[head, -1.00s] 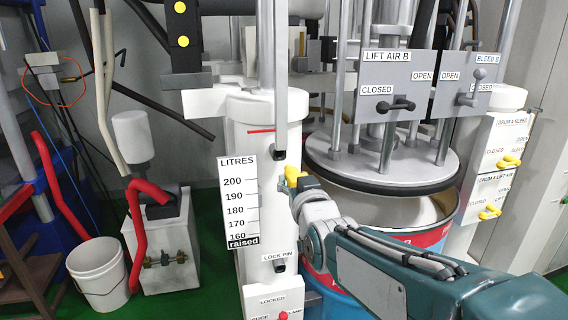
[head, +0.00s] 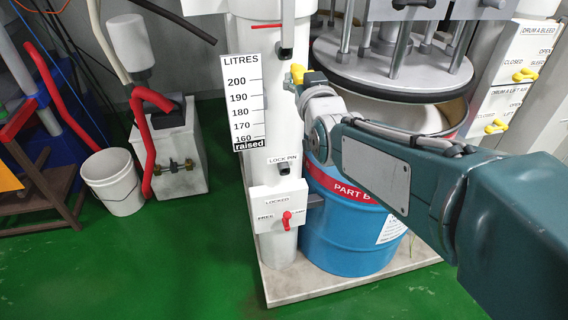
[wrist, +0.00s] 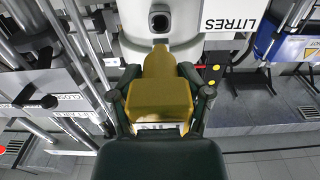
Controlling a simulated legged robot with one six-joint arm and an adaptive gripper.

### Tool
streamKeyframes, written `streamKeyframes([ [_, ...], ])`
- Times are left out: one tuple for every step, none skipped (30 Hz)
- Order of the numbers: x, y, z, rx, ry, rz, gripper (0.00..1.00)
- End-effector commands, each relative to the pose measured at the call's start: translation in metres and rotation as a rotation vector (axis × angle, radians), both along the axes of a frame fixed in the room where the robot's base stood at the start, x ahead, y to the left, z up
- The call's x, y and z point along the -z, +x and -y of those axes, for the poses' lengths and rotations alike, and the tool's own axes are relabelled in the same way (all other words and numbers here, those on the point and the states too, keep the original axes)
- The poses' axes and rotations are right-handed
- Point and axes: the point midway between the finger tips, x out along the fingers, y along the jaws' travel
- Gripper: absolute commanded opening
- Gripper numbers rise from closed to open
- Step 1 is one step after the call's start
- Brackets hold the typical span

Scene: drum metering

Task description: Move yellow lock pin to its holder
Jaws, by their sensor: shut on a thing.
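My gripper (head: 300,78) is shut on the yellow lock pin (wrist: 160,100). In the head view this upper socket (head: 286,52) is beside the LITRES scale's top, slightly above and left of the pin. A lower dark socket (head: 283,169) sits under the LOCK PIN label (head: 283,160), well below my gripper.
A box with a red lever (head: 286,217) marked LOCKED and FREE is low on the column. A blue PART B drum (head: 345,225) stands right of it, under a round plate (head: 390,70). A white bucket (head: 112,180) stands left. Green floor in front is clear.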

Motion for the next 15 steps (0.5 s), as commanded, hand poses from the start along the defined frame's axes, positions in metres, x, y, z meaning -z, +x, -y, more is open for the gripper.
streamKeyframes([
  [-0.001, 0.000, 0.000, 0.000, 0.000, 0.001, 0.00],
  [-0.001, 0.000, 0.000, 0.000, 0.000, 0.001, 0.00],
  [-0.001, 0.000, 0.000, 0.000, 0.000, 0.001, 0.00],
  [-0.001, 0.000, 0.000, 0.000, 0.000, 0.001, 0.00],
  [-0.001, 0.000, 0.000, 0.000, 0.000, 0.001, 0.00],
  [-0.001, 0.000, 0.000, 0.000, 0.000, 0.001, 0.00],
  [-0.001, 0.000, 0.000, 0.000, 0.000, 0.001, 0.00],
  [-0.001, 0.000, 0.000, 0.000, 0.000, 0.001, 0.00],
  [0.000, 0.000, 0.000, 0.000, 0.000, 0.001, 0.00],
  [0.001, 0.001, 0.000, 0.000, 0.000, 0.000, 0.00],
  [0.003, 0.002, -0.001, 0.000, 0.000, -0.001, 0.00],
  [0.008, 0.004, -0.001, 0.000, -0.001, -0.002, 0.00],
  [0.013, 0.006, -0.002, 0.001, -0.001, -0.003, 0.00],
  [0.019, 0.009, -0.003, 0.001, -0.001, -0.005, 0.00],
  [0.029, 0.014, -0.004, 0.001, -0.002, -0.007, 0.00],
])
